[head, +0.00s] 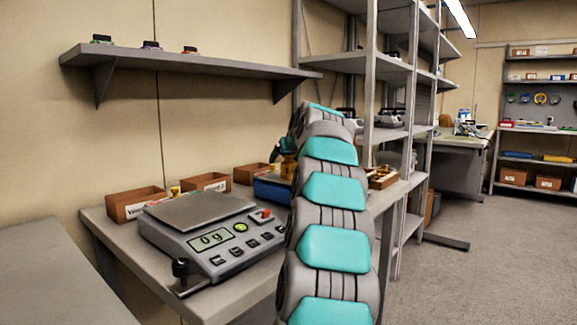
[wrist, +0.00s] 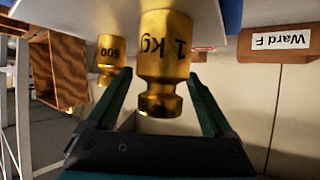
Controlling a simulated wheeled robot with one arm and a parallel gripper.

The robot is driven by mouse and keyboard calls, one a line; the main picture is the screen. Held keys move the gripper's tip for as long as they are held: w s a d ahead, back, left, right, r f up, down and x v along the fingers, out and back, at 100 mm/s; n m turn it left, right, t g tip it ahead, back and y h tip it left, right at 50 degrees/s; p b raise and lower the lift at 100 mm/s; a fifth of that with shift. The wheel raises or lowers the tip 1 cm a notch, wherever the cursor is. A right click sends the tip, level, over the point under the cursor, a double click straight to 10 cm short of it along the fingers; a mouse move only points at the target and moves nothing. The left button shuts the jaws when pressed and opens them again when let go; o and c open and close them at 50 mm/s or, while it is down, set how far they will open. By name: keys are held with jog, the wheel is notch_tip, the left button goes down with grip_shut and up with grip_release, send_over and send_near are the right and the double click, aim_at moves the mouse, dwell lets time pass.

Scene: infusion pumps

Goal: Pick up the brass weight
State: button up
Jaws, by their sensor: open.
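A brass weight marked 1 kg (wrist: 165,45) fills the middle of the wrist view, with its narrow neck and knob toward my gripper. My gripper (wrist: 160,80) is open, with one dark green finger on each side of the weight; whether either finger touches it I cannot tell. A second, smaller brass weight (wrist: 108,58) stands to the left, outside the left finger. In the head view brass (head: 288,168) shows beside my arm, above a blue-sided device (head: 272,190). My arm hides most of that area and the fingertips.
A scale reading 0 g (head: 210,238) stands at the front of the bench, its plate empty. Small brown bins (head: 135,203) line the wall; one labelled Ward F (wrist: 275,43) shows in the wrist view. A wooden holder (head: 382,178) is right of my arm. A wall shelf (head: 190,60) hangs above.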

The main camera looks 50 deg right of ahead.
jog(key=shift+c, duration=0.4)
grip_shut()
dwell(0.4)
